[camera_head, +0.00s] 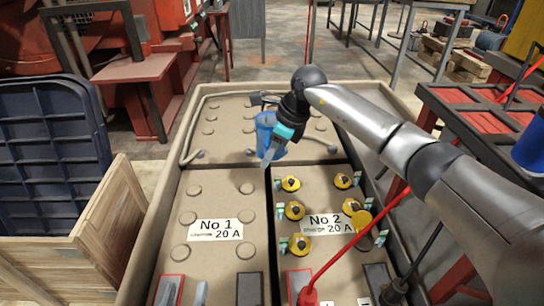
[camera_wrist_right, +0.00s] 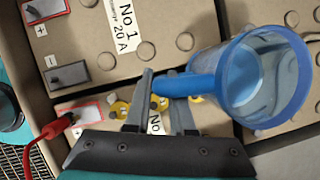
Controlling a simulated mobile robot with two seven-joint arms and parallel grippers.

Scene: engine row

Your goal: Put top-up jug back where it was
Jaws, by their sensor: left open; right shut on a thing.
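The blue top-up jug (camera_head: 268,135) is in the head view above the far end of the battery tops. It also shows large in the right wrist view (camera_wrist_right: 252,80), its open rim facing right and up. My right gripper (camera_head: 279,136) is shut on the jug's handle, which lies between its fingers in the right wrist view (camera_wrist_right: 160,98). The jug's base is hidden, so I cannot tell its height over the surface. Two grey fingertips of my left gripper (camera_head: 184,291) appear at the bottom edge of the head view, apart and empty.
The No 1 battery (camera_head: 218,198) has round brown caps. The No 2 battery (camera_head: 300,190) has several yellow caps with teal pieces. A red clamp (camera_head: 308,297) and cable lie at its near end. A wooden crate (camera_head: 100,235) is left; a red rack (camera_head: 490,120) is right.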

